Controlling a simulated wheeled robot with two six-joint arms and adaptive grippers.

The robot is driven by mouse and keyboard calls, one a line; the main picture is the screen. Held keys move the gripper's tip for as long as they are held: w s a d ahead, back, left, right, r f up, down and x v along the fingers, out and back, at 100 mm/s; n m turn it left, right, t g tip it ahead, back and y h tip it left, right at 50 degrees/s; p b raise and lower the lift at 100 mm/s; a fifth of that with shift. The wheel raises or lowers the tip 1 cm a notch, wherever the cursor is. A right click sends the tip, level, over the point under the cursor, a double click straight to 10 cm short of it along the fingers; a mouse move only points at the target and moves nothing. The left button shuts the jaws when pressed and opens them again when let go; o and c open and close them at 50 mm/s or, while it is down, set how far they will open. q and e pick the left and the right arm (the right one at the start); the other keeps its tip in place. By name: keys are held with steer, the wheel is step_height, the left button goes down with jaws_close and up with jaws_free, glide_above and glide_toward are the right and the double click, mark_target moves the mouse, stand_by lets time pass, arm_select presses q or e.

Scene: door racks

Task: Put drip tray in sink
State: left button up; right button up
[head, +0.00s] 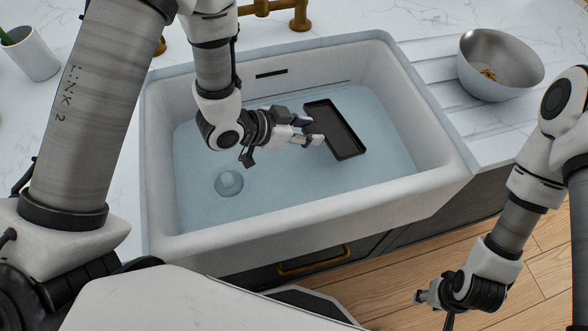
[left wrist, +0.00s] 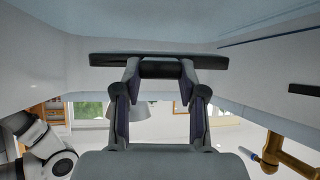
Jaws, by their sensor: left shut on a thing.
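The drip tray (head: 338,128) is a dark, shallow rectangle. In the head view it lies within the sink (head: 300,226) outline, over the pale blue water. Whether it touches the basin floor cannot be told. My left gripper (head: 314,130) reaches in from above and is shut on the tray's left long edge. In the left wrist view the tray (left wrist: 105,59) shows edge-on as a dark bar, with the fingers of my left gripper (left wrist: 160,69) at its middle. My right gripper (head: 424,293) hangs over the floor, right of the sink front; its jaw state is unclear.
A metal bowl (head: 491,66) with small brown bits stands on the ribbed counter right of the sink. A white cup (head: 31,55) stands far left. A brass faucet (head: 283,8) is behind the sink. A round drain (head: 229,183) shows in the basin, with clear room around it.

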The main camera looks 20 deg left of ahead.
arm_select(q)
steer(key=shift+s+f+m+g+h+b, duration=0.2)
steer(key=shift+f+m+g+h+b, duration=0.1)
steer(key=shift+f+m+g, duration=0.3)
steer(key=shift+s+d+r+m, duration=0.2)
steer(key=shift+s+r+m, duration=0.05)
steer(key=shift+s+m, duration=0.05)
steer(key=shift+g, duration=0.3)
steer(key=f, duration=0.9)
steer(key=shift+s+d+f+b, duration=0.2)
steer(key=shift+b, duration=0.1)
steer(key=o, duration=1.1)
steer(key=shift+o, duration=0.2)
steer(key=shift+a+r, duration=0.1)
steer(key=shift+r, duration=0.05)
steer(key=p+v, duration=0.1)
steer(key=v, duration=1)
steer(key=shift+s+a, duration=0.2)
steer(key=shift+a, duration=0.1)
steer(key=shift+r, duration=0.15)
